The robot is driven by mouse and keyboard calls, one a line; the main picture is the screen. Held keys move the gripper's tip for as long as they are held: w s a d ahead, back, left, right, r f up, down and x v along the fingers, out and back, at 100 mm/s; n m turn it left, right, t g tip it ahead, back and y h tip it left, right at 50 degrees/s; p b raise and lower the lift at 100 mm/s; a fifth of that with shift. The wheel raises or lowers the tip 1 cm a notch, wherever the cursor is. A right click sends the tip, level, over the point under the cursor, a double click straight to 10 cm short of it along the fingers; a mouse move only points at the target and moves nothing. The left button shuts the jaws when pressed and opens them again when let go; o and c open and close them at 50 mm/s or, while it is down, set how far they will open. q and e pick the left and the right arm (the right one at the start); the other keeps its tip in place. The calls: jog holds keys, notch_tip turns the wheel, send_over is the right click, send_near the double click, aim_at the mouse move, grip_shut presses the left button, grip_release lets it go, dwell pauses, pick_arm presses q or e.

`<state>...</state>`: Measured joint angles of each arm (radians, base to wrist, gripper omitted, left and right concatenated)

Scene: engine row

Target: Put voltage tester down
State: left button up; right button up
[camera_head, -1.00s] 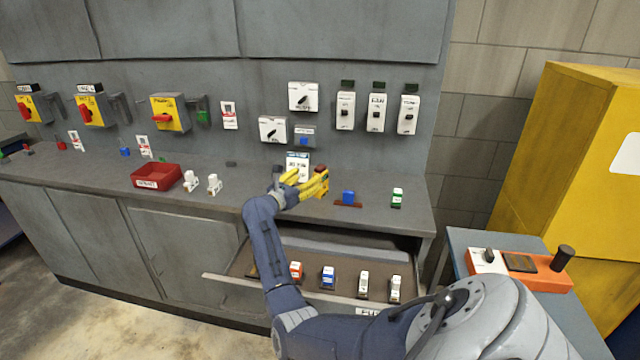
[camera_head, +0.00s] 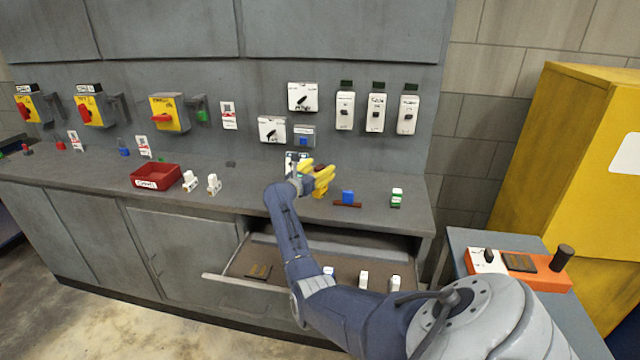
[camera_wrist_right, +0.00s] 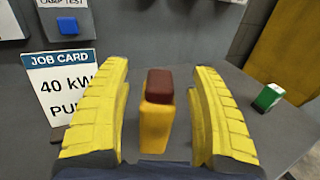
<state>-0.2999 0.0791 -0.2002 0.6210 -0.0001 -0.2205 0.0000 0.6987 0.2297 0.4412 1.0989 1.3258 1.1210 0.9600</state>
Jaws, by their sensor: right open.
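The voltage tester is a yellow block with a dark red top (camera_wrist_right: 157,120). In the right wrist view it stands upright between the two yellow fingers of my right gripper (camera_wrist_right: 160,125). The fingers are open, with a gap visible on each side of the tester. My left gripper is not in view.
A job card (camera_wrist_right: 62,88) stands just left of the fingers. A blue block on a dark red base (camera_head: 348,198) and a green-and-white block (camera_head: 397,198) stand to the right. A red tray (camera_head: 157,177) lies left. The open drawer (camera_head: 345,268) is below my arm.

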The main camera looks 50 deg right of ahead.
jog(key=shift+d, duration=0.1)
grip_shut()
dwell(0.5)
